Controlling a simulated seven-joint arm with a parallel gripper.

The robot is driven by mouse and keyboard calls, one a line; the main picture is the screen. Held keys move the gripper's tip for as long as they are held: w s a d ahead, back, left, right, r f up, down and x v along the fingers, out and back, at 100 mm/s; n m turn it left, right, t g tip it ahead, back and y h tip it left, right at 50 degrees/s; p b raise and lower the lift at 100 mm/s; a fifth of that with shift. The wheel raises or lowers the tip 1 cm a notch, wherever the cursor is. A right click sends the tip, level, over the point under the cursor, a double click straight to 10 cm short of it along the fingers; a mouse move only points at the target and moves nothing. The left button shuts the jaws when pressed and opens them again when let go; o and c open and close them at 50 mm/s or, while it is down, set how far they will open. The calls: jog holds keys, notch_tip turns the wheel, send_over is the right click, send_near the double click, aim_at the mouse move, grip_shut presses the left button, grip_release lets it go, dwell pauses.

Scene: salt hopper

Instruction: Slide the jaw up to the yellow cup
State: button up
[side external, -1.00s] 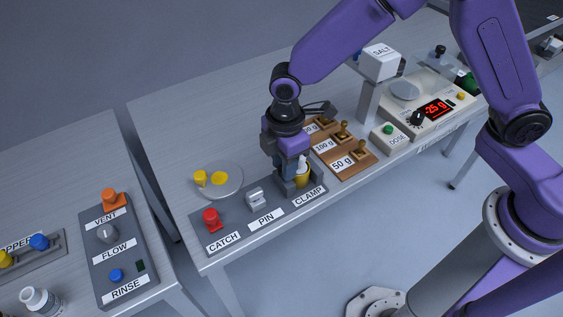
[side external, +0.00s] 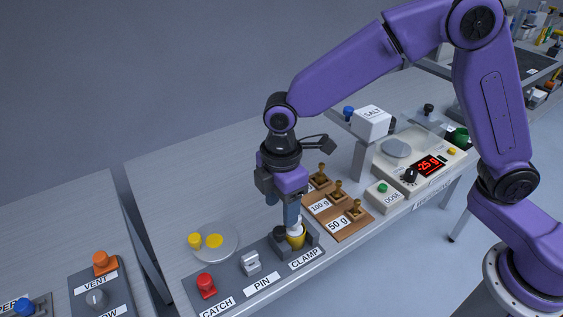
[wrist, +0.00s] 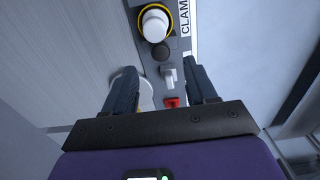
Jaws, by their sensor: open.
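The yellow cup (side external: 297,241) stands upright in the clamp at the right end of the dark fixture, with a white piece in its mouth. It also shows from above in the wrist view, as a yellow ring (wrist: 140,27) around the white piece. The dark clamp jaw, with a round knob (wrist: 161,51), lies close beside the cup; I cannot tell whether they touch. My gripper (side external: 291,218) is open and points down above the clamp, partly hiding cup and jaw in the side view. In the wrist view its fingers (wrist: 160,68) are spread and empty.
The silver pin (side external: 250,262) and red catch (side external: 206,285) share the fixture. A plate (side external: 224,237) with yellow items lies at left. Brass weights (side external: 338,190) on a wooden board and the salt hopper (side external: 371,123) stand to the right. The table behind is clear.

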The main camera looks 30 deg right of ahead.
aim_at(282, 229)
notch_tip(282, 229, up, 11)
dwell(0.3)
dwell(0.4)
jog(key=s+d+f+m, duration=0.2)
jog(key=s+d, duration=0.8)
jog(key=d, duration=0.1)
jog(key=s+d+f+m, duration=0.3)
jog(key=s+d, duration=0.8)
jog(key=shift+d, duration=0.4)
dwell(0.8)
